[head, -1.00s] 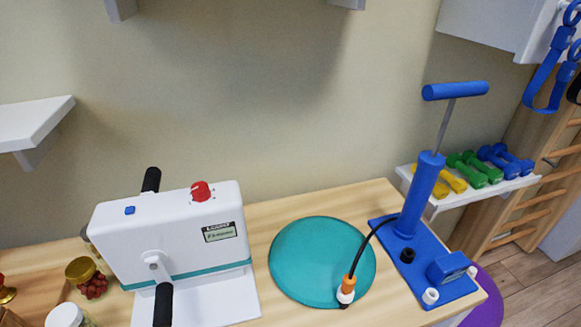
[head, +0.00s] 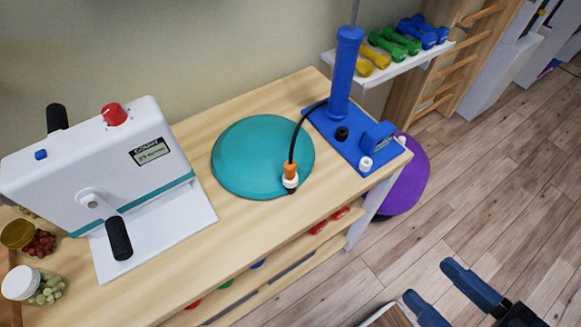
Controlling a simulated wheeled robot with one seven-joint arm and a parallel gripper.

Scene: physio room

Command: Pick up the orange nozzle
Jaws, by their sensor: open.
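The orange nozzle (head: 290,169) sits at the right edge of the teal round cushion (head: 238,160) on the wooden table. A black hose (head: 298,127) runs from its top to the blue hand pump (head: 345,80). A white collar (head: 290,181) shows at its lower end, with a small dark tip below. My gripper (head: 436,288) is at the lower right, over the floor in the picture, with its two blue fingers apart and nothing seen between them. It is well away from the nozzle, to the right and nearer to me.
A white pedal machine (head: 125,175) stands left on the table (head: 225,245), beside jars (head: 35,285). The pump's blue base (head: 365,150) fills the table's right end. A purple ball (head: 405,185) is beyond that end. The floor (head: 480,190) at right is clear.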

